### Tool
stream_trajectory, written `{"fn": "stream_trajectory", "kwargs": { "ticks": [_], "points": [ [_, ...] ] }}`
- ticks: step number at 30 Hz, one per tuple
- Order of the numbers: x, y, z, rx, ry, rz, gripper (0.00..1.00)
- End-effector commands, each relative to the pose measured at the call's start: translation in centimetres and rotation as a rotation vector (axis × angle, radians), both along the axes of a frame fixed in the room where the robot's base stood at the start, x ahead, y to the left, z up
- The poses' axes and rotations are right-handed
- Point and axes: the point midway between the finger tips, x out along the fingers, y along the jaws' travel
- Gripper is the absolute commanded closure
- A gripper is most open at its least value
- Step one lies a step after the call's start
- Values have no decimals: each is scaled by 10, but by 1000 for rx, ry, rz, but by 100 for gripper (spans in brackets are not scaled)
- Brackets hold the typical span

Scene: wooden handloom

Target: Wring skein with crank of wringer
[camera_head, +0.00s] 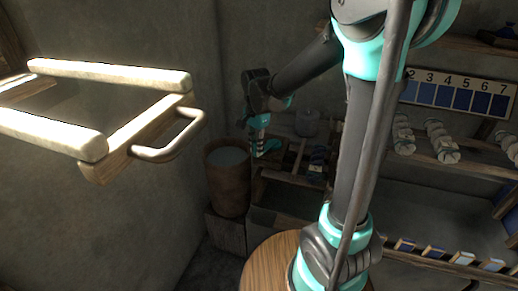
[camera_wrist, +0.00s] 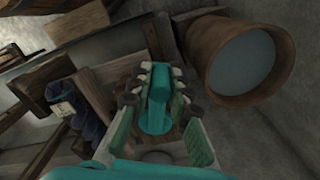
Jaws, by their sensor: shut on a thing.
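My gripper (camera_wrist: 156,85) is low by the back wall, seen small and partly confused with its surroundings in the head view (camera_head: 260,148). In the wrist view its fingers close from both sides on a rounded teal piece (camera_wrist: 157,98). I cannot tell whether this piece is the crank's grip or the skein. Wooden parts (camera_wrist: 152,38) show beyond the fingers; the wringer's outline is not clear. A dark blue bundle with a pale tag (camera_wrist: 90,110) hangs left of the gripper in the wrist view, and a small dark blue thing shows in the head view (camera_head: 318,160).
A brown wooden bucket (camera_head: 228,190) of greyish liquid stands close beside my gripper, also in the wrist view (camera_wrist: 228,82). A wooden frame with a curved handle (camera_head: 185,135) juts in at left. Shelves with pale skeins (camera_head: 437,140) are at right. A round wooden top (camera_head: 262,262) is in front.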

Motion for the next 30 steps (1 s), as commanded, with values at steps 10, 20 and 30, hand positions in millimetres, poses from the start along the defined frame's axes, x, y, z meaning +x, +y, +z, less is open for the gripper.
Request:
{"fn": "stream_trajectory", "kwargs": {
  "ticks": [10,20,30],
  "points": [
    [13,11,0,1,-3,1,100],
    [26,20,0,1,-3,1,100],
    [43,27,0,1,-3,1,100]
  ]
}}
